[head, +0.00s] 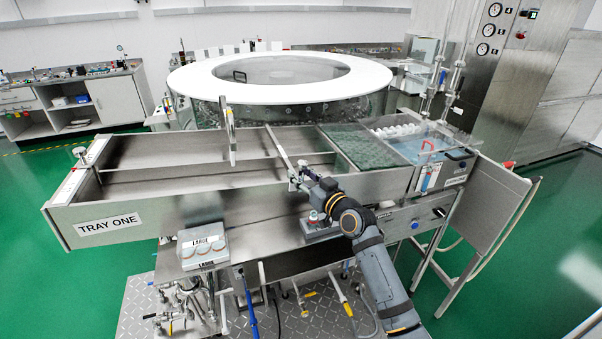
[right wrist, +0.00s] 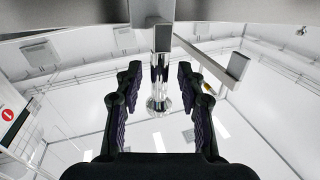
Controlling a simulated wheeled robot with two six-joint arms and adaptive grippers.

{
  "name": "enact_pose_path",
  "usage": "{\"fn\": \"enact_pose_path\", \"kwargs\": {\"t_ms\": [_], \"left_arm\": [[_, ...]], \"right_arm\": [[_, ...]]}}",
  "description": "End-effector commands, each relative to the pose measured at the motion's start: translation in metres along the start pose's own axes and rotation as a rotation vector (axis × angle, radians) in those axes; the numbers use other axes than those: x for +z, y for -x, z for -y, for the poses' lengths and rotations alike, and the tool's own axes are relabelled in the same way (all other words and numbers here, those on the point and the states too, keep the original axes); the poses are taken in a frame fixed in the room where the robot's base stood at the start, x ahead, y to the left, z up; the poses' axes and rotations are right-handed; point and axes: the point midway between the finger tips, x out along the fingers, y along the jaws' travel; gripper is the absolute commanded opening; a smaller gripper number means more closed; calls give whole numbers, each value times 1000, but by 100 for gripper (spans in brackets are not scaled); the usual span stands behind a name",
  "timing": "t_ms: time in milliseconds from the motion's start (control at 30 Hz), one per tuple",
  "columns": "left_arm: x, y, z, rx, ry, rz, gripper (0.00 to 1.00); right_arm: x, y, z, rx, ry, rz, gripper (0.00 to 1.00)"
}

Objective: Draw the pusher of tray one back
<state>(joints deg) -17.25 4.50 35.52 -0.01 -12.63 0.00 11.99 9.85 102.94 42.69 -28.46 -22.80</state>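The long steel tray (head: 168,208) labelled TRAY ONE runs across the middle of the head view. A narrow bar (head: 279,147), which looks like the pusher, crosses it to the right of its middle. My right gripper (head: 296,179) is at the bar's front end, over the tray's front wall. In the right wrist view, a shiny round-ended handle (right wrist: 160,85) on a steel bracket (right wrist: 150,10) stands between the two dark fingers of this gripper (right wrist: 158,100). The fingers are apart, with a gap on each side of the handle. My left gripper is not in view.
A thin upright plate (head: 230,132) stands over the tray left of the bar. A green mesh area (head: 362,146) lies to the right. The big round washer (head: 205,79) is behind. A box labelled LARGE (head: 202,250) sits on the front ledge.

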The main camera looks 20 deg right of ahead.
Motion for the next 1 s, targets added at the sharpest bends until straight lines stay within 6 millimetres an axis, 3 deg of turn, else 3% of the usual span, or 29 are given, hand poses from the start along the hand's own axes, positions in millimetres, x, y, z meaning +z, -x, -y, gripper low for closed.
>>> {"fn": "enact_pose_path", "kwargs": {"t_ms": [333,633,1000], "left_arm": [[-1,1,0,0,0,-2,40],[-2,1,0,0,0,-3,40],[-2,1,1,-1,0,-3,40]], "right_arm": [[1,-6,0,0,1,1,39],[1,-6,0,0,1,1,0],[1,-6,0,0,0,1,0]]}}
